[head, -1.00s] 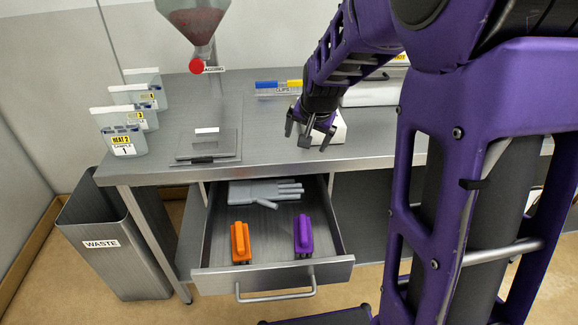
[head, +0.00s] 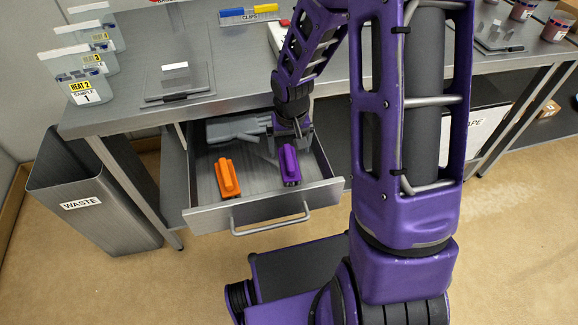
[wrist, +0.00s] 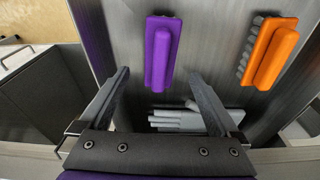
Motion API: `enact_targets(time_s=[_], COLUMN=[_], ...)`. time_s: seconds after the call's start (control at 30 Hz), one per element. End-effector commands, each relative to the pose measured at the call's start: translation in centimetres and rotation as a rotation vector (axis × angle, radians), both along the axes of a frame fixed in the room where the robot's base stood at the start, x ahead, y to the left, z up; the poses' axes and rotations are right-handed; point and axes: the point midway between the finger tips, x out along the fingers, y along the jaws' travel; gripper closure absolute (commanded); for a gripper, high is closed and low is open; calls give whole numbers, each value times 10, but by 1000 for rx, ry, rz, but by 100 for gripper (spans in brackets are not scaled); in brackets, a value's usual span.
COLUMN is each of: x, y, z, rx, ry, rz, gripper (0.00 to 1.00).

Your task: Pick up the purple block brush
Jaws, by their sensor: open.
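The purple block brush (head: 290,165) lies in the open drawer (head: 262,217), toward its right side. In the wrist view the purple block brush (wrist: 161,54) lies beyond my fingertips, roughly centred between them. My gripper (head: 291,140) is at the drawer, just behind the brush as the head view shows it. In the wrist view my gripper (wrist: 158,73) has its two fingers wide apart with nothing between them. I cannot tell exactly how high the fingertips are above the drawer floor.
An orange block brush (head: 228,178) lies to the left in the drawer; it also shows in the wrist view (wrist: 270,54). Grey gloves (head: 236,129) lie at the drawer's back. The steel table (head: 130,118) overhangs behind. A waste bin (head: 95,195) stands at left.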

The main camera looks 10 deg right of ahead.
Motion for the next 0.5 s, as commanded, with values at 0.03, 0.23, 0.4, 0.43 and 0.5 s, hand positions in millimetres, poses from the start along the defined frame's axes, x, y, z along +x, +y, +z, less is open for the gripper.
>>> enact_targets(time_s=[0.03,0.23,0.4,0.43,0.5], x=[1,2,1,2,4], y=[0,0,0,0,0], z=[-8,-20,-46,-50,-59], rx=[0,0,0,0,1], ry=[2,0,4,3,2], rz=[1,0,1,1,1], gripper=[3,3,3,3,3])
